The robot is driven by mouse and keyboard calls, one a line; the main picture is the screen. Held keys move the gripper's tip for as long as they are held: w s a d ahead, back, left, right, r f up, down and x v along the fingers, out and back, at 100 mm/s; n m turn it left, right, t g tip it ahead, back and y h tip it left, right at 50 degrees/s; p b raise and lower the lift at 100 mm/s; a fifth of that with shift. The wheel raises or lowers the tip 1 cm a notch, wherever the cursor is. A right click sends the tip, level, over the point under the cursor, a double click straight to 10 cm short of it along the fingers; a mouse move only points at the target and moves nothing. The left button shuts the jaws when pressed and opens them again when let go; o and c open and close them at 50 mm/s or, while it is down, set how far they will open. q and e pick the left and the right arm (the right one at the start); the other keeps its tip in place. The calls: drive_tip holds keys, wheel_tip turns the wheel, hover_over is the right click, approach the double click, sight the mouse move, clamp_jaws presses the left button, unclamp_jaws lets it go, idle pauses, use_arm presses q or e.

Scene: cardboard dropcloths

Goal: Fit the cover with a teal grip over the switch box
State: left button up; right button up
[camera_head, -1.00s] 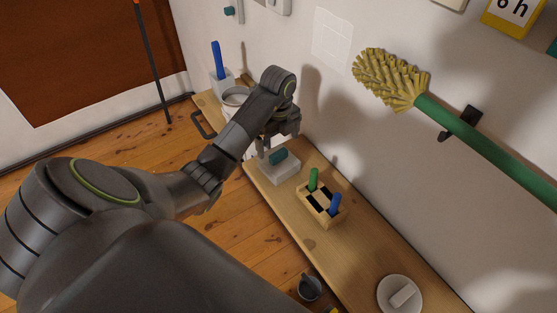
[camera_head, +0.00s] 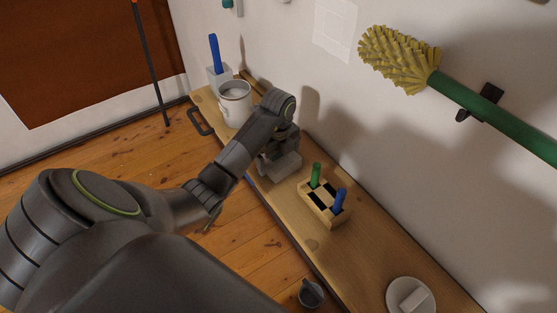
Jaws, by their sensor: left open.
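The cover, a pale grey block (camera_head: 284,168), lies on the wooden bench against the wall. Its teal grip is hidden behind my left gripper in this view. My left gripper (camera_head: 275,152) is open, pointing down right over the cover, around or just above the grip; I cannot tell whether it touches. I cannot surely pick out the switch box; pale fittings, one with a teal part (camera_head: 228,4), are cut off at the top edge on the wall. My right gripper is not in view.
On the bench (camera_head: 375,258), a white bucket (camera_head: 235,105) and a blue-handled holder (camera_head: 214,55) stand behind; a wooden block with green and blue pegs (camera_head: 318,205) and a white plate (camera_head: 395,300) stand nearer. A green-handled yellow brush (camera_head: 400,62) hangs on the wall. A dark cup (camera_head: 311,293) is below.

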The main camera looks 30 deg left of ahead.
use_arm(q)
drive_tip(key=c, duration=0.8)
drive_tip(key=shift+r, duration=0.1)
